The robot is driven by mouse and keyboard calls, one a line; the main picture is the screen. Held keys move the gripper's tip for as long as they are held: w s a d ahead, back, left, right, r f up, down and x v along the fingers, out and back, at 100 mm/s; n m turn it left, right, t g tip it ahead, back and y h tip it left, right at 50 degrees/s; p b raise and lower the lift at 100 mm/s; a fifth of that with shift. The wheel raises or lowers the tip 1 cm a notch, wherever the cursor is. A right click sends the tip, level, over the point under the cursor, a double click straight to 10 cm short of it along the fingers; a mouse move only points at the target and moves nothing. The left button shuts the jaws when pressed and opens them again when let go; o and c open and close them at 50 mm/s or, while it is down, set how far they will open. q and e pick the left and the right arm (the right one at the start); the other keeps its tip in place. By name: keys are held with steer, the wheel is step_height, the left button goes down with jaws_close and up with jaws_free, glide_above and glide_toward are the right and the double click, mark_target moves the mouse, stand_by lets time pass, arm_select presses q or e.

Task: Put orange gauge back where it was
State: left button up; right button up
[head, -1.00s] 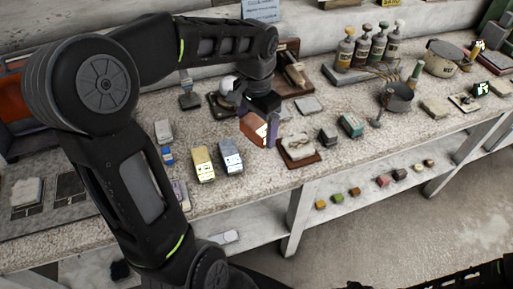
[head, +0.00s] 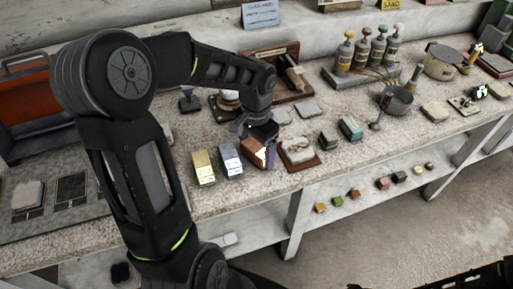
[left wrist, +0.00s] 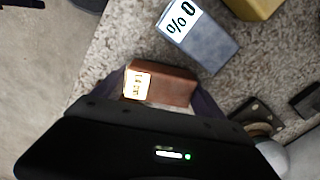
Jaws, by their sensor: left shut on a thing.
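The orange gauge (head: 254,153) is a small orange-brown block with a pale display face. My left gripper (head: 263,146) is shut on it, coming from above and behind, and hides part of it. The gauge is low at the bench top, just right of the blue-grey gauge (head: 231,160). A yellow gauge (head: 203,168) stands left of that one. In the left wrist view the orange gauge (left wrist: 172,86) sits between the fingers, apart from the blue-grey gauge (left wrist: 198,36). I cannot tell whether its base touches the bench. My right gripper is not in view.
A stone piece on a brown wooden base (head: 297,152) stands close to the right of the orange gauge. The speckled bench (head: 240,198) is bare in front, down to its edge. A dark block (head: 327,139) and a teal block (head: 351,128) stand farther right.

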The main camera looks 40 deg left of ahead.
mark_target(257, 147)
arm_select(q)
steer(key=shift+f, duration=0.2)
steer(key=o, duration=1.2)
steer(key=shift+r, duration=0.1)
steer(key=shift+o, duration=0.2)
step_height(257, 147, up, 12)
steer(key=shift+r, duration=0.15)
